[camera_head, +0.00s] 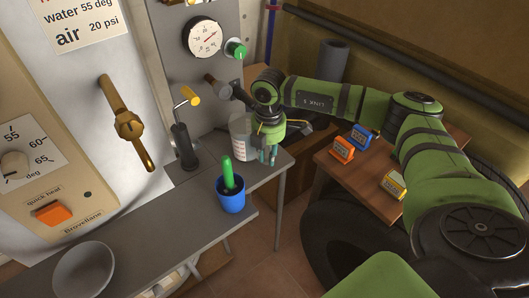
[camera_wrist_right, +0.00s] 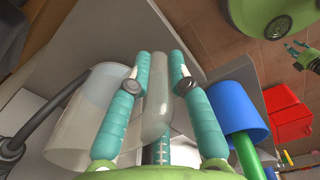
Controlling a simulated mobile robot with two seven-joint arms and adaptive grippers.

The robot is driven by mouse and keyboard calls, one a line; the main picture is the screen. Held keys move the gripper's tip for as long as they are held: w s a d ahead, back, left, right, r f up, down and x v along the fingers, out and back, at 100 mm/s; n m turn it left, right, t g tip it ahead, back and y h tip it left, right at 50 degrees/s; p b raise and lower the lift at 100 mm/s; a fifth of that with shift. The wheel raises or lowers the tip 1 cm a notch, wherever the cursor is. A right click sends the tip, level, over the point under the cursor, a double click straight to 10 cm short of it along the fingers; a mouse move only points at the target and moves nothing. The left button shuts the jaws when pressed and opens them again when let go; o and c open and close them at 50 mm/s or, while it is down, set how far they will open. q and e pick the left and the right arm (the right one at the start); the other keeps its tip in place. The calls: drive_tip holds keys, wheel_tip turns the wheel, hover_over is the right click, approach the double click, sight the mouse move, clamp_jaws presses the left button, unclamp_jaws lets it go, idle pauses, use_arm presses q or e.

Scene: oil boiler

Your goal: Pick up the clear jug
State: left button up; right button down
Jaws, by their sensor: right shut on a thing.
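The clear jug (camera_head: 240,136) stands upright at the back of the grey bench, with graduation marks on its side. My right gripper (camera_head: 267,154) is at its right side. In the right wrist view the jug (camera_wrist_right: 85,110) is left of the fingers, and its clear handle (camera_wrist_right: 158,95) lies between the teal fingertips (camera_wrist_right: 159,75). The right gripper is shut on this handle. A small gripper with teal fingers, likely my left one (camera_wrist_right: 298,48), shows far off at the right edge of the wrist view; its opening is too small to judge.
A blue cup (camera_head: 230,199) with a green-handled thing stands on the bench in front of the jug. A wooden table (camera_head: 335,172) with small coloured boxes is at right. A bowl (camera_head: 84,270) is front left.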

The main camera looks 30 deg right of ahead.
drive_tip(key=shift+r, duration=0.5)
wheel_tip(320, 180, up, 3)
drive_tip(key=shift+f+b, duration=0.1)
drive_tip(key=shift+b, duration=0.25)
drive_tip(key=s+d+r+b, duration=0.1)
drive_tip(key=s+d+r, duration=0.5)
drive_tip(key=s, duration=0.3)
drive_tip(key=shift+s+d+r+b, duration=0.2)
drive_tip(key=shift+s+r+b, duration=0.15)
drive_tip(key=shift+s+r, duration=0.05)
